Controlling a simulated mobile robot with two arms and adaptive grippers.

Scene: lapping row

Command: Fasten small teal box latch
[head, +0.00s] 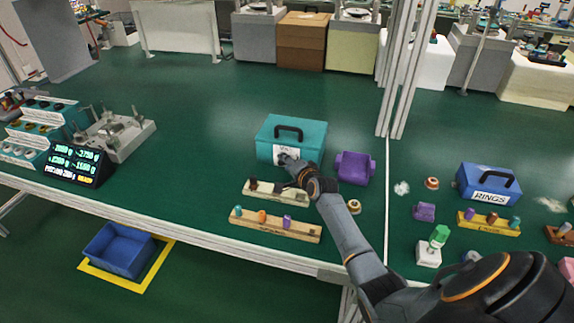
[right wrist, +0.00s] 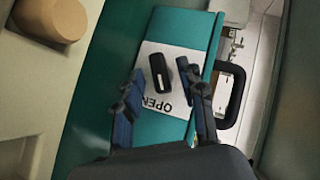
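The teal box (head: 307,130) stands on the green bench in the head view, its lid down and a black handle on top. It also shows in the right wrist view (right wrist: 188,28). A white label (right wrist: 152,52) on its front reads "OPEN". A black latch (right wrist: 159,73) sits over this label, with a smaller dark piece beside it. My right gripper (head: 287,166) is at the box front. Its fingers (right wrist: 163,88) are apart on either side of the latch, with visible gaps. I cannot tell whether the latch is engaged. My left gripper is not in view.
Two wooden peg strips (head: 275,225) lie in front of the box. A purple bin (head: 354,168) stands close at its right. A blue box (head: 488,183) marked "RINGS" is farther right, past a metal post (head: 406,70).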

